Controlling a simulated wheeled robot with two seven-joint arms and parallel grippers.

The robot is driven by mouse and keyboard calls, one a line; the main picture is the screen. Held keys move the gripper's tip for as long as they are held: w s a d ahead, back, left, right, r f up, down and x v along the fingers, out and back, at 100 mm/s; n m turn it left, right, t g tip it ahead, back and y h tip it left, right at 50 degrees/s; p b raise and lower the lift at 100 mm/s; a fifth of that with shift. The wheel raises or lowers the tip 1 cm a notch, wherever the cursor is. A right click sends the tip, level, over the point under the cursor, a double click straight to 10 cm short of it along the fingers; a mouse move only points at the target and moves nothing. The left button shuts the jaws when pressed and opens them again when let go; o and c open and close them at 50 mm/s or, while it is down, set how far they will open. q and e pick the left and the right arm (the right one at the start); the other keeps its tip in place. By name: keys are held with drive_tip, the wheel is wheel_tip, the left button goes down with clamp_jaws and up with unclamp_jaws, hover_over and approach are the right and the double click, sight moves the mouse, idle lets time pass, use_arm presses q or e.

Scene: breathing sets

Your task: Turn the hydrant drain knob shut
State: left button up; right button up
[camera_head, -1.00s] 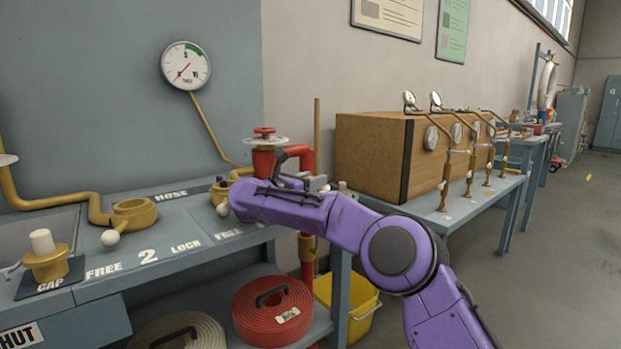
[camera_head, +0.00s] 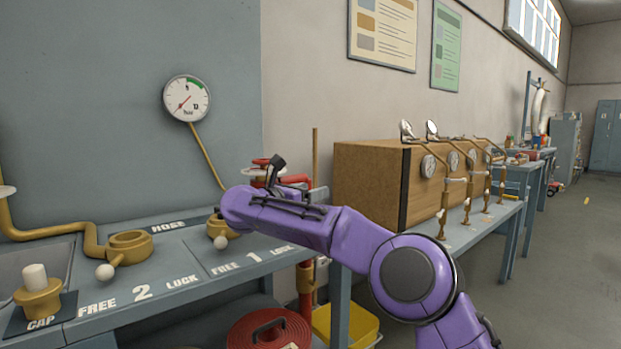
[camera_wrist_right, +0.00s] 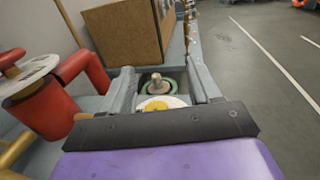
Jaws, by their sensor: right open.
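The red hydrant (camera_head: 306,280) stands at the right end of the bench, largely hidden by my right arm in the head view. In the right wrist view the hydrant's red body (camera_wrist_right: 45,108) and pale handwheel (camera_wrist_right: 30,76) are at left. My right gripper (camera_wrist_right: 163,88) is open, with its fingers spread. Between or beyond them show a green ring with a grey stem (camera_wrist_right: 157,84) and a white disc with a yellow middle (camera_wrist_right: 160,103). I cannot tell which of these is the drain knob, or whether the fingers touch it. My left gripper is out of view.
The bench (camera_head: 170,285) holds brass couplings (camera_head: 130,247) and a cap (camera_head: 38,295). A pressure gauge (camera_head: 186,98) hangs on the wall. A wooden box (camera_head: 370,185) with gauges and brass taps stands on a second table. A yellow bucket (camera_head: 345,325) is below. Floor at right is clear.

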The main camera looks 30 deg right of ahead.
drive_tip(key=s+a+r, duration=0.6)
drive_tip(key=s+r, duration=0.1)
drive_tip(key=s, duration=0.3)
drive_tip(key=shift+a, duration=0.1)
